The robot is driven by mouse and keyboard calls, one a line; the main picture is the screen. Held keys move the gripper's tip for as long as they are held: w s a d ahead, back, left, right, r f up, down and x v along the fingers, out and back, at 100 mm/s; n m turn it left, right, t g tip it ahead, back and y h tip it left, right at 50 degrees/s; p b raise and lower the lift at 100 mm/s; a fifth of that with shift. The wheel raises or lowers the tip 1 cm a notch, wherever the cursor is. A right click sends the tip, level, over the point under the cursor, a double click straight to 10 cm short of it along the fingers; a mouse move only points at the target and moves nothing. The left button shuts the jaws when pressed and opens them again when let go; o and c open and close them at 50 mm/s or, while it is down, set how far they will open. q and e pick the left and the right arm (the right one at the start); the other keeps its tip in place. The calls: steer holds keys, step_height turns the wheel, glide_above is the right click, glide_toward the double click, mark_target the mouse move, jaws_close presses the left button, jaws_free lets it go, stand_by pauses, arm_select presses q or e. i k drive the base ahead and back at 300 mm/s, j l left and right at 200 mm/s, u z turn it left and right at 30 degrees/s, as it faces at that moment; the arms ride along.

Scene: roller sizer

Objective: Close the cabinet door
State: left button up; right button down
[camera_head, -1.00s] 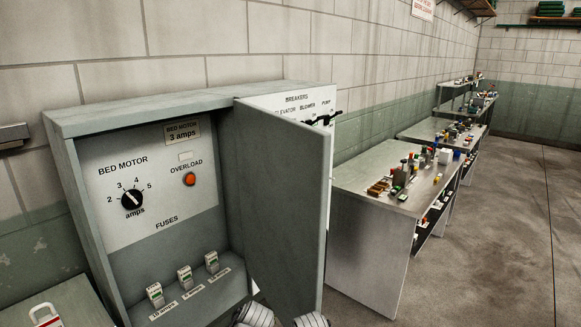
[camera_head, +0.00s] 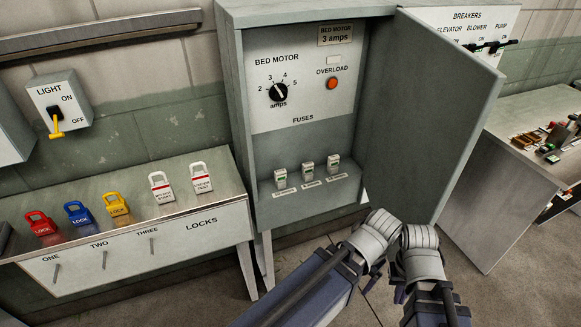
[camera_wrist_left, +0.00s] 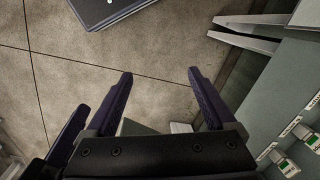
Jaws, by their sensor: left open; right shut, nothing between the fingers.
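In the left wrist view my left gripper (camera_wrist_left: 160,80) is open and empty over the floor, with cabinet fuses (camera_wrist_left: 285,165) at the right edge.
A lock table (camera_head: 130,245) with several coloured padlocks stands left of the cabinet. A light switch (camera_head: 58,105) is on the wall. A breaker box (camera_head: 465,25) is behind the door. A cluttered workbench (camera_head: 510,180) stands at the right. Floor shows between cabinet and bench.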

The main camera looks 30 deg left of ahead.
mark_target(437, 97)
steer(key=u, duration=0.3)
steer(key=l+u, duration=0.75)
steer(key=u, duration=0.2)
steer(key=k+l+u, duration=0.1)
steer(key=l, duration=0.3)
steer(key=k+l, duration=0.15)
steer(key=l, duration=0.3)
steer(key=k+l+u, duration=0.15)
steer(key=l, duration=0.25)
steer(key=k+l, duration=0.15)
steer(key=l, duration=0.25)
steer(key=k+l+u, duration=0.15)
steer(key=l, duration=0.25)
steer(key=j, duration=0.2)
